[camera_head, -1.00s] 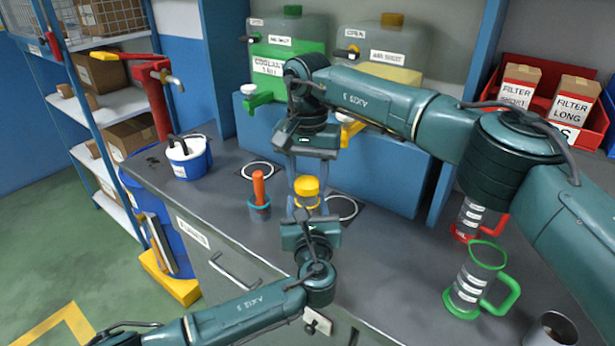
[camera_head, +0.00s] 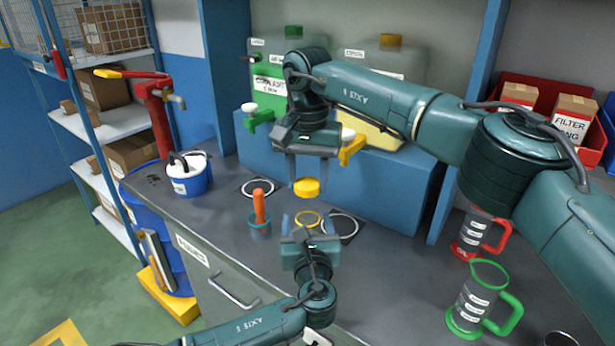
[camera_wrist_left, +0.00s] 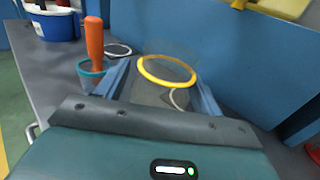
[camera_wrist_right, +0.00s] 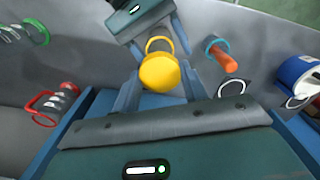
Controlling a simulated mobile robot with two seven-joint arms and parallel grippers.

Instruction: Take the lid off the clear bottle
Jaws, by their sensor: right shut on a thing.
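The clear bottle shows mainly as its yellow rim (camera_head: 308,219) in the head view, and the rim also shows in the left wrist view (camera_wrist_left: 167,70). My left gripper (camera_head: 306,222) has its fingers on either side of the bottle and looks shut on it. The yellow lid (camera_head: 306,187) is above the rim, apart from it. My right gripper (camera_head: 306,178) points down and is shut on the lid, which also shows in the right wrist view (camera_wrist_right: 160,73). The bottle's clear body is hard to see.
An orange-handled tool in a teal-rimmed holder (camera_head: 260,218) stands just left of the bottle. A blue-and-white bucket (camera_head: 188,178) is farther left. Green (camera_head: 480,298) and red (camera_head: 478,238) clear jugs stand at the right. Tanks with taps are behind on a blue stand (camera_head: 390,185).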

